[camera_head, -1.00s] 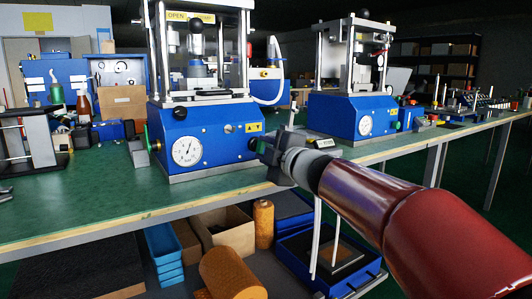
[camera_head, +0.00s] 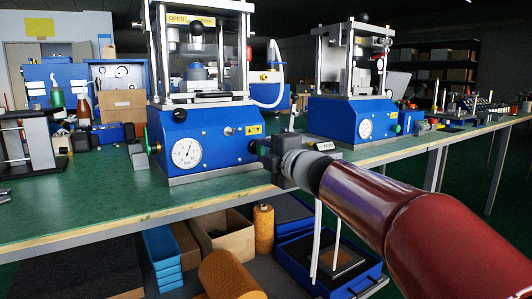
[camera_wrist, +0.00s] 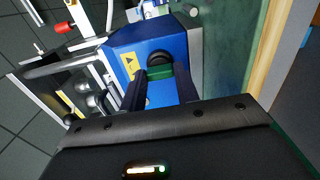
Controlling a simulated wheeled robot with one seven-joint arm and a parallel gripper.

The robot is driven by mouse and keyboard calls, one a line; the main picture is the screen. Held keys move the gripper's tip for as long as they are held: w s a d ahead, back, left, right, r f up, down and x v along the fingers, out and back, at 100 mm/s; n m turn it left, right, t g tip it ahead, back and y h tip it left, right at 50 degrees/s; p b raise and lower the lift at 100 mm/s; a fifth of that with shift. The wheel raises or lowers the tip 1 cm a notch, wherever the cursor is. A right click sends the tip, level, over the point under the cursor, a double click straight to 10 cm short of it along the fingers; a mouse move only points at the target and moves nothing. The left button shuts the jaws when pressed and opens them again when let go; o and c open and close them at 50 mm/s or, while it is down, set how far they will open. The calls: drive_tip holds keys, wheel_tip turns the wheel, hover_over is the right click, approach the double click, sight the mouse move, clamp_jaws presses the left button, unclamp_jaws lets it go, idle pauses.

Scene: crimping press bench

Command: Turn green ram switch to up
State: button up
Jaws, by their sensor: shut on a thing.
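The left blue press (camera_head: 205,135) stands on the bench with a round gauge on its front and a yellow sign at upper left reading OPEN. My gripper (camera_head: 264,150) is at the right side of this press. In the wrist view, my two dark fingers (camera_wrist: 160,85) reach toward the blue housing and are shut on the green switch (camera_wrist: 159,72), which has a dark round part just beyond it. The fingers hide part of the switch, so I cannot tell its exact angle. In the head view my gripper hides it.
A second blue press (camera_head: 355,118) stands to the right, behind my arm. Another green knob (camera_head: 147,139) is on the left press's left side. The green bench top (camera_head: 90,195) is clear at front left. A shelf below holds boxes and orange rolls (camera_head: 228,274).

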drive_tip(key=o, duration=1)
drive_tip(key=v, duration=0.7)
drive_tip(key=shift+s+d+p, duration=0.25)
drive_tip(key=shift+s+p, duration=0.05)
drive_tip(key=shift+s, duration=0.05)
